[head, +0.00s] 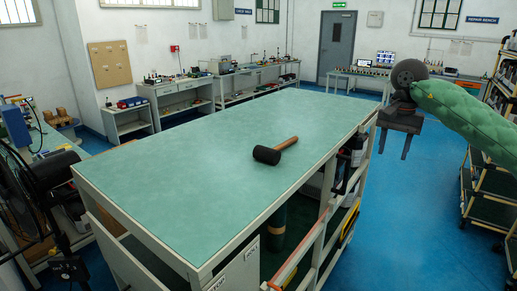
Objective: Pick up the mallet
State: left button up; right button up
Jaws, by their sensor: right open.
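The mallet (268,154) lies on the green top of the workbench (190,185), right of its middle. It has a black head and a wooden handle (288,143) that points to the upper right. My right gripper (392,148) is open and empty, with its fingers pointing down. It is to the right of the bench top in the picture, well apart from the mallet. My left gripper is not in view.
The bench top around the mallet is clear. Shelves with bins (490,185) stand at the right edge. A black fan (25,195) stands at the left. Blue floor (410,220) is free between the bench and the right shelves.

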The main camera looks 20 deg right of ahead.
aim_at(273, 156)
jog(key=i+j, duration=0.9)
jog(key=j, duration=0.15)
